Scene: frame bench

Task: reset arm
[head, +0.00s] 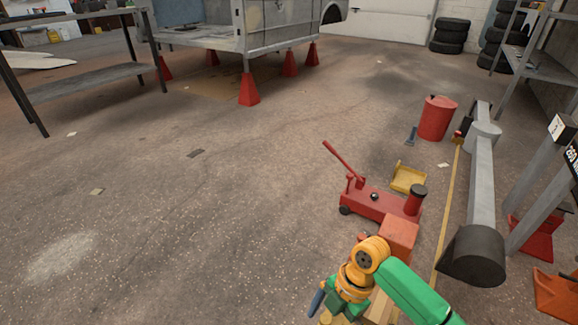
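A green and orange jointed arm, which appears to be my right arm, comes in at the bottom right of the head view. Its wrist end (345,300) is low in the picture, just in front of the red floor jack. I cannot make out its fingertips clearly, nor whether they are open or shut. A small dark blue piece (316,303) shows at the left of that wrist; I cannot tell whether it belongs to the gripper. My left arm and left gripper are not in view.
A red floor jack (378,202), an orange block (398,238) and a yellow tray (408,178) stand near the arm. A red drum (437,118) and a grey beam (482,175) are at the right. The left floor is mostly clear, before a metal bench (85,82).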

